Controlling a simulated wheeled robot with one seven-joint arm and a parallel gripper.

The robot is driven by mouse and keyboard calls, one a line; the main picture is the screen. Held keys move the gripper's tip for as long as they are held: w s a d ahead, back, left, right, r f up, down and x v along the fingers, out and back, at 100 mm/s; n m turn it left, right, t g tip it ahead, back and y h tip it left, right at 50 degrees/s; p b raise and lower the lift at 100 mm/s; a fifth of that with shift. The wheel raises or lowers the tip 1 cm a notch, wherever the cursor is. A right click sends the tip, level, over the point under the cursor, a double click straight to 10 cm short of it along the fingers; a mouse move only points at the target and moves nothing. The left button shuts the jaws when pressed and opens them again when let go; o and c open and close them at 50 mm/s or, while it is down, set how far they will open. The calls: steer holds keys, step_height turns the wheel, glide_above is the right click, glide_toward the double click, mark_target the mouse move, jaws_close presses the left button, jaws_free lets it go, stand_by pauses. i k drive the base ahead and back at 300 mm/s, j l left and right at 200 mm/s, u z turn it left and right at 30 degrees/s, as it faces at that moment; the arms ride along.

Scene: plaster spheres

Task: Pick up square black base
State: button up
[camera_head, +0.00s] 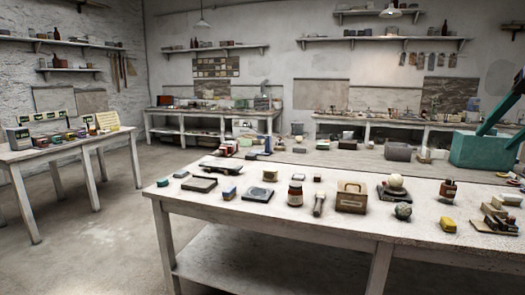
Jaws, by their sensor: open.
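A square black base (382,194) lies on the white front table, right of the middle, with a white plaster sphere (396,181) on it. Two other dark square pieces lie on the left half of this table: a flat dark slab (199,185) and a dark square plate with a paler round patch (258,193). I cannot tell for sure which one the task names. My gripper is not in view.
The front table (240,212) also bears a wooden box (351,197), a brown jar (295,194), a dark greenish ball (403,211) and a yellow block (448,225). Open floor (95,245) lies to the left.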

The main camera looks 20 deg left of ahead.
mark_target(249, 156)
steer(key=i+j+u, duration=0.1)
steer(key=j+u, duration=0.25)
steer(key=i+j+u, duration=0.15)
steer(key=j+u, duration=0.15)
steer(key=i+j+u, duration=0.2)
steer(key=j+u, duration=0.15)
steer(key=i+j+u, duration=0.5)
steer(key=u, duration=0.2)
steer(key=i+j+u, duration=0.25)
steer(key=u, duration=0.15)
steer(key=i+j+u, duration=0.35)
steer(key=i+u, duration=0.2)
steer(key=u, duration=0.2)
steer(key=i+j, duration=0.15)
steer(key=i, duration=1.5)
steer(key=i+l+z, duration=0.1)
steer(key=i+z, duration=0.75)
steer(key=i+j+z, duration=0.25)
steer(key=z, duration=0.2)
steer(key=i+l+z, duration=0.2)
steer(key=i+z, duration=1.7)
steer(key=i+j+z, duration=0.25)
steer(key=i+z, duration=0.25)
steer(key=i+j+z, duration=0.65)
steer(key=j+z, duration=0.3)
steer(key=i+j+z, duration=0.3)
steer(key=j+z, duration=0.3)
steer(key=i+j+z, duration=0.15)
steer(key=j+z, duration=0.4)
steer(key=j, duration=0.25)
